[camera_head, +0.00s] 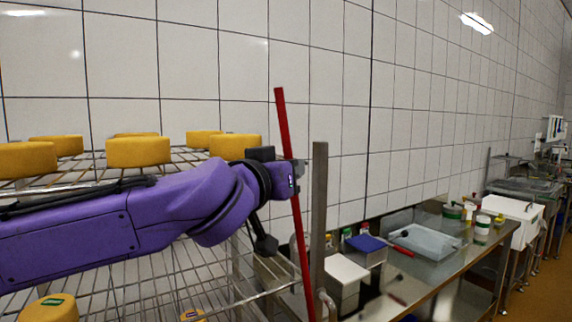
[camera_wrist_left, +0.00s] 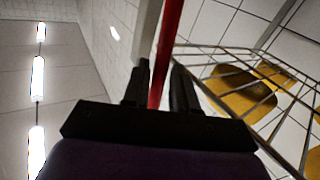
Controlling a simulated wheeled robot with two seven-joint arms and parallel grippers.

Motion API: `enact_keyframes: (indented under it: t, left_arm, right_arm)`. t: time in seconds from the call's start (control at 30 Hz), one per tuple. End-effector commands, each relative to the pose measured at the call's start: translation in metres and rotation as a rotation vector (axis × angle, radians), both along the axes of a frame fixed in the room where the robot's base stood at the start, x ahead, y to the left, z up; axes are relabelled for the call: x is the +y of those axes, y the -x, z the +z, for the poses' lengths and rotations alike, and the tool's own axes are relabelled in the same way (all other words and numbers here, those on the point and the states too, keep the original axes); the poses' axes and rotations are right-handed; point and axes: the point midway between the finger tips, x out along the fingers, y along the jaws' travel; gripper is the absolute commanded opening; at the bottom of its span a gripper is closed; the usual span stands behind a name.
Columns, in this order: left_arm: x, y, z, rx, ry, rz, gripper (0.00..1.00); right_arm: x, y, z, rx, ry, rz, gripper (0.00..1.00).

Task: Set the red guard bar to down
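The red guard bar (camera_head: 284,125) stands nearly upright, its top leaning a little left, beside a grey metal post. My left gripper (camera_head: 291,180) is at the bar's middle, and its purple end covers a short stretch of it. In the left wrist view, the bar (camera_wrist_left: 168,38) runs between the two black fingers of my left gripper (camera_wrist_left: 160,85). The exact finger contact is hard to see. My right gripper is not in view.
A wire rack (camera_head: 190,290) with several yellow cheeses (camera_head: 138,151) stands at the left, under and behind my left arm. The grey post (camera_head: 319,220) stands just right of the bar. A steel table (camera_head: 440,270) with boxes and a tray (camera_head: 428,243) extends right.

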Motion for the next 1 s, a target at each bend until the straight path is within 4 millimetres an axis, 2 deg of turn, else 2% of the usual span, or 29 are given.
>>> enact_keyframes:
  t: [0.2,0.3,0.57,0.77,1.0]
  left_arm:
    - [0.0,-0.001,-0.001,0.0,0.0,0.001,0.27]
    - [0.0,0.0,-0.001,0.0,0.0,0.001,0.0]
    - [0.004,0.002,-0.003,-0.004,0.006,0.002,0.0]
    - [0.029,0.02,-0.017,-0.039,0.055,0.001,0.0]
    - [0.092,0.066,-0.052,-0.132,0.181,0.002,0.0]
  right_arm:
    - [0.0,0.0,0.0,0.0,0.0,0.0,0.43]
    - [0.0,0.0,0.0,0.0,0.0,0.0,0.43]
    - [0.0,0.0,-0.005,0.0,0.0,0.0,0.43]
    - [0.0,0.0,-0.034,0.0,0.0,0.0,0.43]
    - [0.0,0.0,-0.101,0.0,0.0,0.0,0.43]
